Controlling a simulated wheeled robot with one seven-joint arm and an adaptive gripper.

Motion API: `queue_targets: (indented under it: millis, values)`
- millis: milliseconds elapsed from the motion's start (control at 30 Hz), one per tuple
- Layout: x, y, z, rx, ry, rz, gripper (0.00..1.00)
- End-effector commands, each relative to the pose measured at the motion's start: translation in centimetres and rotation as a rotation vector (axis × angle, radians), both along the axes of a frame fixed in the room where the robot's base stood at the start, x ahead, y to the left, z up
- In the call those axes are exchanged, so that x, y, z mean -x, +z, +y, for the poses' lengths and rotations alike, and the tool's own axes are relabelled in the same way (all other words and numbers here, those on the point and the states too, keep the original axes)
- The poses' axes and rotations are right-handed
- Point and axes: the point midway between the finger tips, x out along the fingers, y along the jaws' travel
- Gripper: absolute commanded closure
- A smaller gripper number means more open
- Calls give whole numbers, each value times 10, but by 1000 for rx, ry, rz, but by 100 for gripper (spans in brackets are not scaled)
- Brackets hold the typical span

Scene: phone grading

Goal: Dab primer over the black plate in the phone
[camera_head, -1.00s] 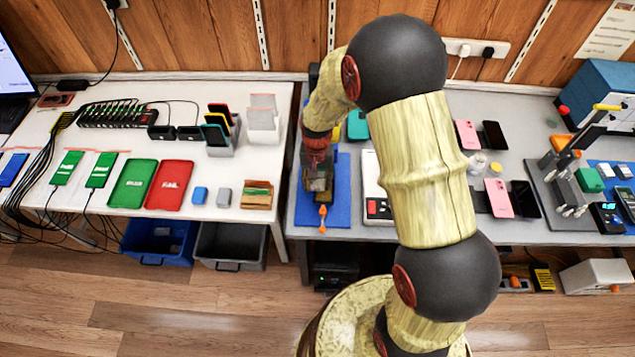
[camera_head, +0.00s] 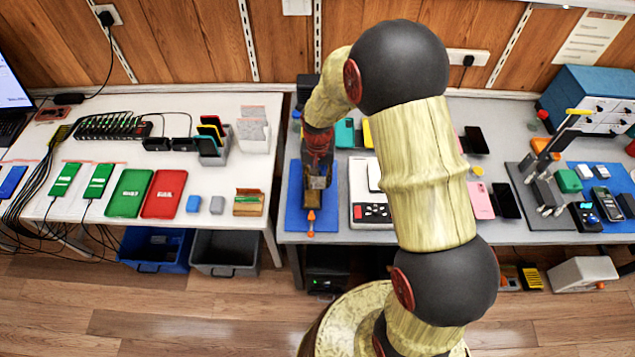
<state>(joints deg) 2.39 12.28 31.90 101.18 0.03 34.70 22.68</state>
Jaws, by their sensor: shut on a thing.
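My gripper (camera_head: 318,184) points down over the blue mat (camera_head: 296,213) at the left end of the grey bench. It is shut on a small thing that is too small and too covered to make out. A slim tool with an orange end (camera_head: 311,221) shows just below the gripper, at the mat's front edge. I cannot tell whether it touches the gripper. The phone with the black plate cannot be made out; the gripper and wrist cover much of the mat.
A white device with a dark keypad (camera_head: 371,213) stands right of the mat. A pink phone (camera_head: 481,203) and dark phones lie beyond my arm. A metal fixture (camera_head: 545,192) stands further right. The white table (camera_head: 225,175) on the left holds red and green trays.

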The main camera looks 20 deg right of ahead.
Motion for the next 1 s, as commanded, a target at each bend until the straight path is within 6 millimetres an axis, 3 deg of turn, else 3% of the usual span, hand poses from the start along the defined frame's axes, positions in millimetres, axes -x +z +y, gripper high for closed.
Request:
queue_targets:
  millis: [233,1000]
  values:
    - [-4,22,-2,0,1,-1,87]
    - [-4,22,-2,0,1,0,87]
